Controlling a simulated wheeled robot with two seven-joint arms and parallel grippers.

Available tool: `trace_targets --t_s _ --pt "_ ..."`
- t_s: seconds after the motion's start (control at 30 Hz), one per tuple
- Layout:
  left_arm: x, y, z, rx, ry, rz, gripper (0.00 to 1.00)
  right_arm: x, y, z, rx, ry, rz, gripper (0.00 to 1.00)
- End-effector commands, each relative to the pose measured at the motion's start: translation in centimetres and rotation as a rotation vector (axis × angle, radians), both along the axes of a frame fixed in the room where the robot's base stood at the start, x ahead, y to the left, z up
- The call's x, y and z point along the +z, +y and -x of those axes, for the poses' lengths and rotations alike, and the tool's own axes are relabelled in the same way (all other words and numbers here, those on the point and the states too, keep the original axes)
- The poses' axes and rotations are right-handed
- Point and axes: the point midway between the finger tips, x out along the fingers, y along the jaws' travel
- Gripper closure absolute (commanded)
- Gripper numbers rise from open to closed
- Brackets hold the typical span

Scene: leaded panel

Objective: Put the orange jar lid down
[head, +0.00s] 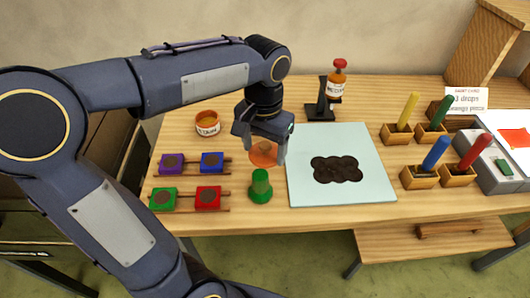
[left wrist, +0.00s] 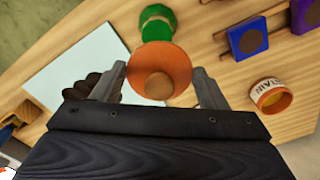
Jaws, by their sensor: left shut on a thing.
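The orange jar lid (head: 264,154) is a translucent orange disc with a knob at its centre. My left gripper (head: 264,144) is shut on it and holds it over the table, between the open jar and the pale board. In the left wrist view the lid (left wrist: 159,72) sits between the two fingers of my left gripper (left wrist: 160,88). The open orange jar (head: 208,122) with a white label stands at the back left of the table. It also shows at the right in the left wrist view (left wrist: 270,96). My right gripper is not in view.
A green bottle-like piece (head: 260,186) stands just in front of the lid. Several coloured blocks (head: 208,198) sit on wooden rails at the left. A pale board (head: 305,190) with a dark blot lies to the right. A red-capped bottle (head: 338,80) is on a black stand behind.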

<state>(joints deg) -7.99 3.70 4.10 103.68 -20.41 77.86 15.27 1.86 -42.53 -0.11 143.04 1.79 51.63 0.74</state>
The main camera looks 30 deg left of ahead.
Motion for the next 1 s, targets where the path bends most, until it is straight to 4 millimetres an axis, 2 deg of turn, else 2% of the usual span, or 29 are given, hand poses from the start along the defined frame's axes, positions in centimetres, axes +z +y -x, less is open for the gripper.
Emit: trace_targets --t_s 0.2,0.4,0.63,0.83,1.0 --pt "-2.8 3.2 -4.3 0.002 0.005 -0.001 0.55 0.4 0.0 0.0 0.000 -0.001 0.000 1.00" --pt "-6.1 4.7 -6.4 -0.001 0.002 0.000 0.55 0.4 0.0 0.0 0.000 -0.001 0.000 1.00" --pt "-7.6 5.4 -7.4 -0.002 0.001 0.000 0.55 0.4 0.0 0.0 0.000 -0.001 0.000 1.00" --pt "-10.5 5.6 -7.6 -0.003 0.003 0.000 0.55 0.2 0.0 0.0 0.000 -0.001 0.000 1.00" --pt "-11.0 5.6 -7.7 -0.002 -0.001 0.000 0.55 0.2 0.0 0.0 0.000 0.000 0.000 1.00"
